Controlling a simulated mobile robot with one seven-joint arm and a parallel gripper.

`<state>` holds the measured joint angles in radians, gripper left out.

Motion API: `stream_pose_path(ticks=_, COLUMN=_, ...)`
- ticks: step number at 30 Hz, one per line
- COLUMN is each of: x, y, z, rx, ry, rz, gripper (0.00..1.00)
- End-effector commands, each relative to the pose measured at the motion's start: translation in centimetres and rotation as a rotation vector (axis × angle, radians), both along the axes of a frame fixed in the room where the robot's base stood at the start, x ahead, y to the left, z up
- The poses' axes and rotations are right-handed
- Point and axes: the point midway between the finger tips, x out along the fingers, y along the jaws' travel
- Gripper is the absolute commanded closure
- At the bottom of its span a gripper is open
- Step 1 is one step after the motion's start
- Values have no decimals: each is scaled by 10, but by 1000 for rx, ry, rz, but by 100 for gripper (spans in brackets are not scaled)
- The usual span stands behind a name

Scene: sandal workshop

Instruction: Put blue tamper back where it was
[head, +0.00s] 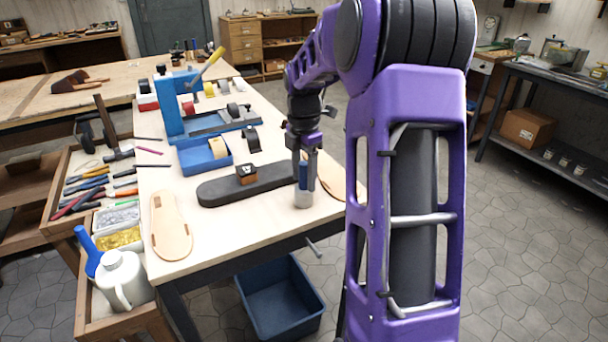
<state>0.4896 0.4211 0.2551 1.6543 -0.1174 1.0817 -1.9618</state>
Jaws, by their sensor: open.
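The blue tamper (303,198) stands upright near the right edge of the light wooden bench (225,222), with its blue upper part and its grey, cylindrical lower part showing. My gripper (306,179) points down over it, with its fingers around or right beside the blue upper part. The gripper is open; whether a finger touches the tamper I cannot tell. The dark finger in front hides part of the tamper.
A long dark pad (222,192) with a small block (246,174) lies left of the gripper. A pale sole (170,225) lies at front left; another (333,178) is partly behind my arm. A blue tray (187,158) and blue press (172,108) stand farther back.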

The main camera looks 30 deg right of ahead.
Motion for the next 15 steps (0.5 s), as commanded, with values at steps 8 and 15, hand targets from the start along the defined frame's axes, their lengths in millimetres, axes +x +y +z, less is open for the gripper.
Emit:
stream_pose_path(ticks=8, x=1, y=0, z=42, rx=-2, ry=-6, rz=-1, gripper=42)
stream_pose_path(ticks=15, x=1, y=0, z=93, rx=-1, ry=-3, rz=0, gripper=42)
